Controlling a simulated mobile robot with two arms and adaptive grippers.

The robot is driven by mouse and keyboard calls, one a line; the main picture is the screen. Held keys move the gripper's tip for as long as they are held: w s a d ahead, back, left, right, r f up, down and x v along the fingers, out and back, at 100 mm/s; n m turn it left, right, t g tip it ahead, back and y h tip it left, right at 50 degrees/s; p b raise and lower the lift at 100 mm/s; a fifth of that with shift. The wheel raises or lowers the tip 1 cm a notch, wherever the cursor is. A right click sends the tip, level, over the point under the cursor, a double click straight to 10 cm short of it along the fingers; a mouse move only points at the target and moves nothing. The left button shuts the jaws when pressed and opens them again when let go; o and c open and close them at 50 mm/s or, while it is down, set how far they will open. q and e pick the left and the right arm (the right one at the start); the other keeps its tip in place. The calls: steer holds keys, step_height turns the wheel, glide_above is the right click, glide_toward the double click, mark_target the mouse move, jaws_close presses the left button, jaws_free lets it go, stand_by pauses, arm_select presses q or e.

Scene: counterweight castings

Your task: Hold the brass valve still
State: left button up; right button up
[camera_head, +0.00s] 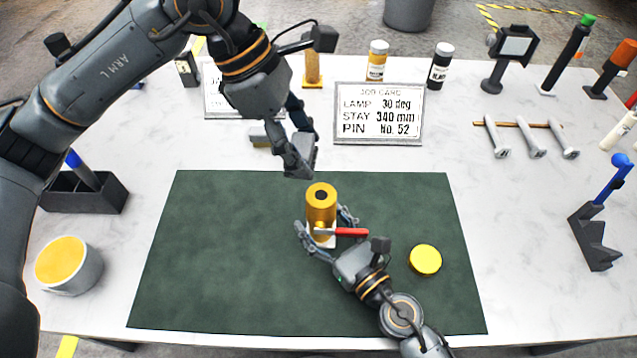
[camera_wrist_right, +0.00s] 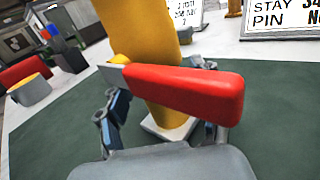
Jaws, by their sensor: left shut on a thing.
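The brass valve (camera_head: 321,197) stands upright on a small white base on the green mat (camera_head: 220,260). It has a dark hole in its top and a red lever pointing right. In the right wrist view the valve (camera_wrist_right: 150,40) rises behind its red lever. My right gripper (camera_head: 325,228) has its fingers on either side of the valve, low down, with gaps visible in the wrist view. My left gripper (camera_head: 301,160) is above and behind the valve, apart from it, shut on a small grey thing that its fingers partly hide.
A job card (camera_head: 378,113) stands behind the mat. A yellow disc (camera_head: 425,259) lies right of my right gripper. A yellow-topped tub (camera_head: 69,265) and a dark bin (camera_head: 85,192) are at left. The mat's left half is clear.

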steer(key=shift+s+d+f, duration=0.1)
steer(key=shift+s+d, duration=0.2)
steer(key=shift+s, duration=0.15)
steer(key=v, duration=1.1)
